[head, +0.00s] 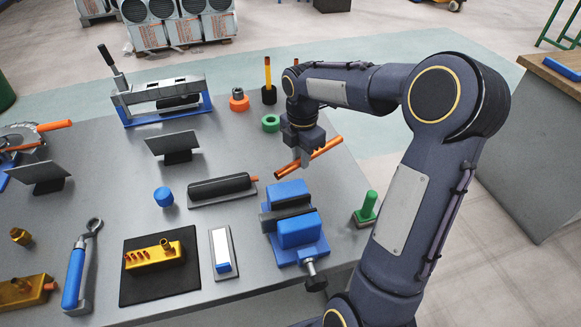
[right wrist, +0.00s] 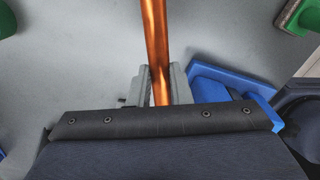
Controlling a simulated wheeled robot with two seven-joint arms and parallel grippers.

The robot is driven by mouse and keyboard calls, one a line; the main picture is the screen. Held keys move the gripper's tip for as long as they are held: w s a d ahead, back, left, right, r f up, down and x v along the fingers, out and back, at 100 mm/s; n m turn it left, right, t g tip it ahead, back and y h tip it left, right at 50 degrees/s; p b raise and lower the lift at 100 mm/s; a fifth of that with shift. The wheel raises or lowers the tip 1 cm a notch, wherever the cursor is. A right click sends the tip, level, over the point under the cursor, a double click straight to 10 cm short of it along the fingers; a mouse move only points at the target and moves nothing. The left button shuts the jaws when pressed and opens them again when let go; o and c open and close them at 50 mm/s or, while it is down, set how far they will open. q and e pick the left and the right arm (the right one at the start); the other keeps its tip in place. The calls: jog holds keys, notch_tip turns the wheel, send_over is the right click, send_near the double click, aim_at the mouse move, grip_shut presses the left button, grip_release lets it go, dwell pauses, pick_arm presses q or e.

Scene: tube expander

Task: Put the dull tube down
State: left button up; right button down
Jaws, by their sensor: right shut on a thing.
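My right gripper (head: 303,158) is shut on a copper tube (head: 322,149) and holds it at a slant above the table's right part, just behind the blue vise (head: 297,232). The tube appears to be clear of the vise and the tabletop, though the height is hard to judge. In the right wrist view the tube (right wrist: 155,40) runs up from between the two grey fingers of my right gripper (right wrist: 161,88), and its upper end is cut off by the picture's edge. My left gripper is not in view.
The grey table (head: 110,220) holds a black-handled roller on a tray (head: 220,187), a green ring (head: 270,123), an orange fitting (head: 239,100), a green-handled piece (head: 366,207), a brass block (head: 154,257) on a black mat (head: 135,290) and a blue-handled tool (head: 74,278). Bare tabletop lies between them.

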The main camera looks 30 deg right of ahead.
jog(key=shift+f, duration=3.15)
jog(key=shift+f, duration=0.1)
jog(key=c, duration=1.3)
grip_release()
